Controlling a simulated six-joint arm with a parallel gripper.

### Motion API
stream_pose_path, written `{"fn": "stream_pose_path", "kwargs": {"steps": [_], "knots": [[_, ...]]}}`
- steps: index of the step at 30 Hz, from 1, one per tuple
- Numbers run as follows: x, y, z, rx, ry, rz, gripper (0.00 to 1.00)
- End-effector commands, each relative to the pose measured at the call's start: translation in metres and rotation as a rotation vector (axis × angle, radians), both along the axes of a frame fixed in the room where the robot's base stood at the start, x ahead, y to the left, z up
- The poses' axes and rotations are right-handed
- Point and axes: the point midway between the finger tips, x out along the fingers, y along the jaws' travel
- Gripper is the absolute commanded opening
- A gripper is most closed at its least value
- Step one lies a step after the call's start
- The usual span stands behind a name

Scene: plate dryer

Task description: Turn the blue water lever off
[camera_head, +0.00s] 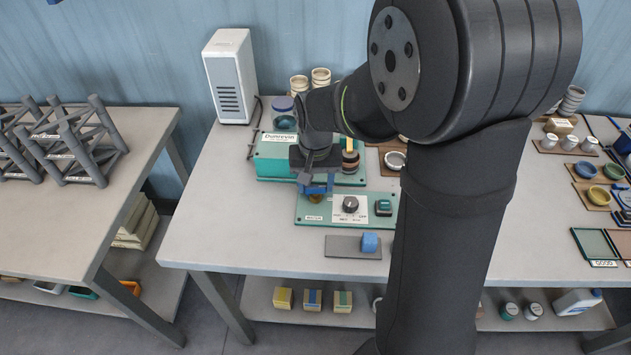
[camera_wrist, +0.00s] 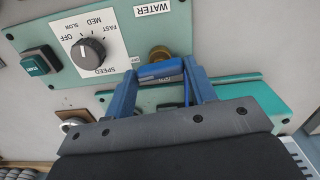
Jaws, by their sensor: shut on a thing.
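The blue water lever (camera_wrist: 160,70) lies between the blue fingers of my gripper (camera_wrist: 163,82) in the wrist view. My gripper is shut on it, and the fingers hide its ends. The brass valve fitting (camera_wrist: 158,53) shows just beyond the lever. The lever sits on the green control panel (camera_wrist: 205,15), near the WATER label (camera_wrist: 152,8) and a small OFF label. In the head view my gripper (camera_head: 317,185) is at the left part of the panel (camera_head: 310,211), and the lever's outline there is hard to separate from the fingers.
A black speed knob (camera_wrist: 88,53) and a green button (camera_wrist: 40,62) are on the same panel. Behind it stands the green machine (camera_head: 273,160) with a clear jar (camera_head: 285,122). A blue cube (camera_head: 370,243) rests on a grey plate (camera_head: 340,247) in front. Bare tabletop (camera_head: 225,220) lies left.

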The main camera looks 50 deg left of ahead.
Motion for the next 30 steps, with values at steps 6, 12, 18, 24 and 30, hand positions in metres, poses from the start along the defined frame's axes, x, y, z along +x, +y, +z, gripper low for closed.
{"fn": "stream_pose_path", "kwargs": {"steps": [6,12,18,24,30], "knots": [[0.0001,0.0001,0.0004,0.0,0.0,-0.109,0.28],[0.0002,0.0001,0.0005,0.0,0.0,-0.125,0.28],[0.0003,0.0002,0.0005,0.001,-0.001,-0.124,0.67],[0.0001,0.0,0.0004,0.0,0.0,-0.123,0.73],[0.0002,0.0004,0.0052,0.002,0.0,-0.123,0.73]]}}
